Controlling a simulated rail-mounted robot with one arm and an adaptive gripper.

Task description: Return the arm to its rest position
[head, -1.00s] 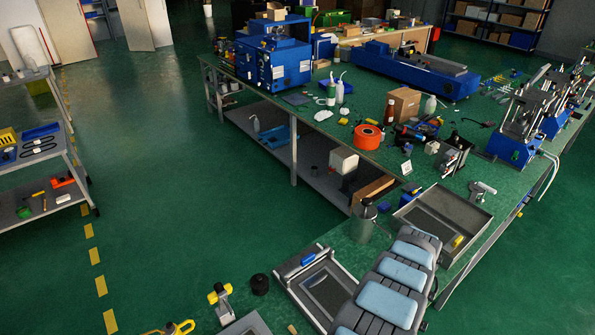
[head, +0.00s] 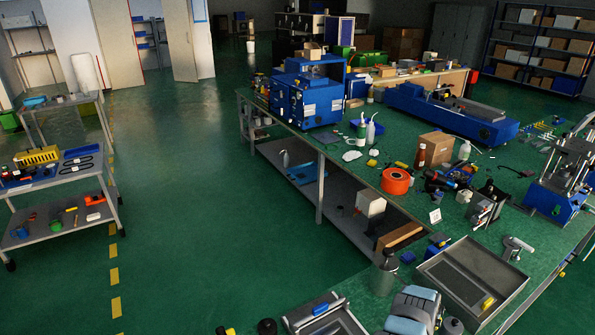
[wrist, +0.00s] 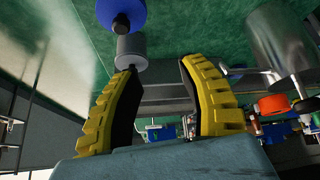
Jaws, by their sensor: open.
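My gripper (wrist: 160,68) shows in the wrist view. Its two yellow-and-black fingers stand apart, with nothing held between them. A grey cylinder (wrist: 131,50) with a blue round part (wrist: 122,12) shows just beyond the left fingertip; I cannot tell how far off it is. A large metal cylinder (wrist: 280,40) shows at the upper right, apart from the fingers. In the head view my gripper is not seen; only a grey part of my arm with light blue pads shows at the bottom edge.
The green-topped bench (head: 345,180) carries a blue machine (head: 307,95), an orange spool (head: 396,181), a cardboard box (head: 436,146), a grey tray (head: 457,275) and a metal canister (head: 384,275). A shelf cart (head: 60,207) stands at the left. The green floor (head: 220,220) between is clear.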

